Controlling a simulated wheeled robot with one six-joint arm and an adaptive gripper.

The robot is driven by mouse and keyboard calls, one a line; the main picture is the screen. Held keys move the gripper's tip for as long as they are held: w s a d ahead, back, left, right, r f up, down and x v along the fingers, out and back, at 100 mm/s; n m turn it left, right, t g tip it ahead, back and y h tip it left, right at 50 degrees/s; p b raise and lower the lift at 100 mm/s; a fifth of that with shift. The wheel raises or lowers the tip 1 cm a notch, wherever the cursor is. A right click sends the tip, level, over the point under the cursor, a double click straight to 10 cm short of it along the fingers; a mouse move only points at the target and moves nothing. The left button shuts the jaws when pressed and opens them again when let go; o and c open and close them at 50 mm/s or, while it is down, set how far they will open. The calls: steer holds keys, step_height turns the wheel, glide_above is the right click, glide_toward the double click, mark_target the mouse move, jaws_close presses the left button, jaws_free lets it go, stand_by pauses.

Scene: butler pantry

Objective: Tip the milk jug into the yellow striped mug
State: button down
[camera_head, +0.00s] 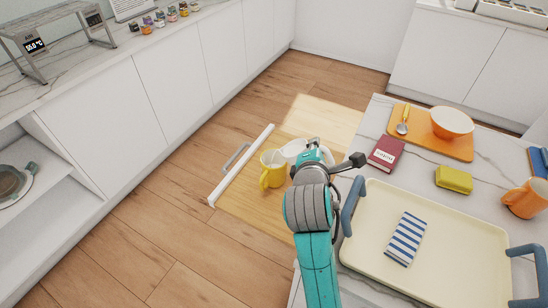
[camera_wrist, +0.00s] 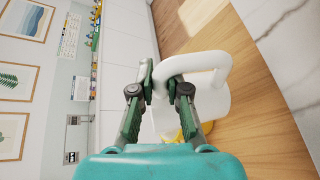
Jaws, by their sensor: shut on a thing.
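The yellow mug (camera_head: 270,171) stands in the open wood-bottomed drawer; I cannot make out its stripes. The white milk jug (camera_head: 293,149) is just behind and right of it in the head view, close to its rim and partly hidden by my arm. In the wrist view my gripper (camera_wrist: 166,80) is shut on the handle of the jug (camera_wrist: 214,103). A bit of the yellow mug (camera_wrist: 187,124) shows beyond the jug. The jug's spout and contents are hidden, and I cannot tell how far it is tilted.
The drawer front (camera_head: 240,165) stands left of the mug. On the counter at right are a cream tray (camera_head: 460,225) with a striped cloth (camera_head: 406,238), a red book (camera_head: 386,154), an orange board (camera_head: 455,145) with a bowl (camera_head: 452,122), a yellow block (camera_head: 454,179) and an orange mug (camera_head: 525,198).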

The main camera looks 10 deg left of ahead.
steer(key=shift+w+a+r+n+h, duration=0.1)
steer(key=shift+a+r+n+h, duration=0.4)
steer(key=shift+r+n, duration=0.2)
stand_by(1.1)
steer(key=shift+w+a+r+n+g+h, duration=0.25)
steer(key=shift+a+r+n+g+h, duration=0.3)
steer(key=shift+a+n, duration=0.4)
stand_by(4.0)
steer(key=shift+d, duration=0.1)
stand_by(0.5)
steer(key=shift+s+d+f+m+t+y, duration=0.2)
steer(key=shift+d+f+m+t+y, duration=0.25)
steer(key=shift+d+m, duration=0.35)
steer(key=shift+s+d+f+m+y, duration=0.15)
steer(key=shift+d+f+m+y, duration=0.45)
steer(key=shift+f+m, duration=0.2)
steer(key=shift+d+f+m+t, duration=0.1)
steer(key=shift+f+m+t, duration=0.15)
steer(key=shift+m, duration=0.2)
